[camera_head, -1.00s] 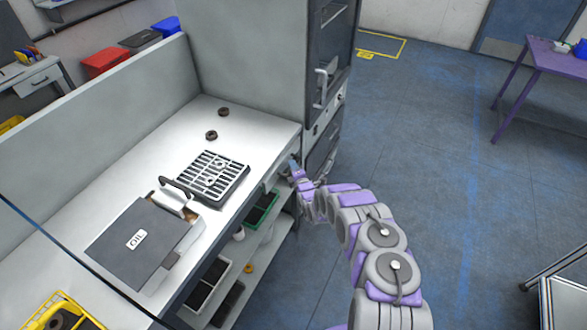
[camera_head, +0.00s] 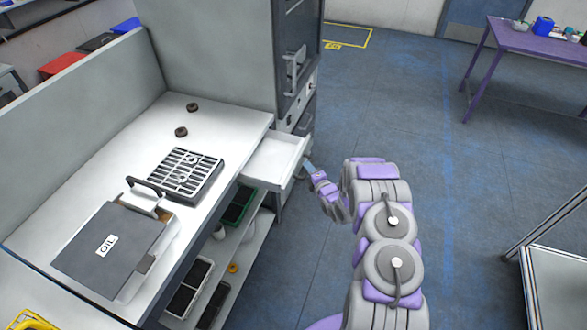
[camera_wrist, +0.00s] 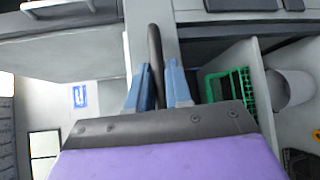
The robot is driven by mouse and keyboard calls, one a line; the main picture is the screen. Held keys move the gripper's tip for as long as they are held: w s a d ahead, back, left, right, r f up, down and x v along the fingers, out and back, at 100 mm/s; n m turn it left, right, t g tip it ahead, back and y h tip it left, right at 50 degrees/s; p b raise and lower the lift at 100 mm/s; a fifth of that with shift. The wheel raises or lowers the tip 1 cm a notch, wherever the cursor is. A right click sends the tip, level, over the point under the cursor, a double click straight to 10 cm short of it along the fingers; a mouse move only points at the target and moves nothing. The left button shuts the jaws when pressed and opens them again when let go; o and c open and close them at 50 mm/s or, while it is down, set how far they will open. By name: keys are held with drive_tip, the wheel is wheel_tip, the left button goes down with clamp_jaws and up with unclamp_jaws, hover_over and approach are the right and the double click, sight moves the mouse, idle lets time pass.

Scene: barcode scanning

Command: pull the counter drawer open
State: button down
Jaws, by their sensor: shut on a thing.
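The white counter drawer (camera_head: 272,160) stands pulled out from under the right end of the counter (camera_head: 85,185) in the head view. Its inside looks empty. My gripper (camera_head: 309,170) is at the drawer's outer front. In the wrist view my gripper (camera_wrist: 157,90) has its blue fingers on either side of the dark drawer handle (camera_wrist: 154,55), shut on it. The drawer front (camera_wrist: 142,30) shows behind the handle. In the head view the handle is hidden by the gripper.
A grey cabinet (camera_head: 240,50) stands behind the drawer. Shelves with bins (camera_head: 188,285) lie below.

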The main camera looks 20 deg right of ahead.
drive_tip(key=shift+s+d+f+b, duration=0.15)
drive_tip(key=shift+s+d+f, duration=0.1)
drive_tip(key=shift+s+d, duration=0.4)
drive_tip(key=shift+s+d+f+b, duration=0.15)
drive_tip(key=shift+s+d+f, duration=0.05)
drive_tip(key=shift+s+d, duration=0.4)
drive_tip(key=c, duration=1.3)
unclamp_jaws()
drive_tip(key=shift+w, duration=0.15)
drive_tip(key=shift+o, duration=0.8)
drive_tip(key=shift+w+r, duration=0.1)
drive_tip(key=shift+r, duration=0.05)
drive_tip(key=shift+d+r, duration=0.1)
drive_tip(key=s+d+r+p, duration=0.1)
drive_tip(key=s+d+r, duration=0.1)
drive_tip(key=s, duration=1.5)
drive_tip(key=shift+d+p, duration=0.25)
drive_tip(key=shift+p, duration=0.1)
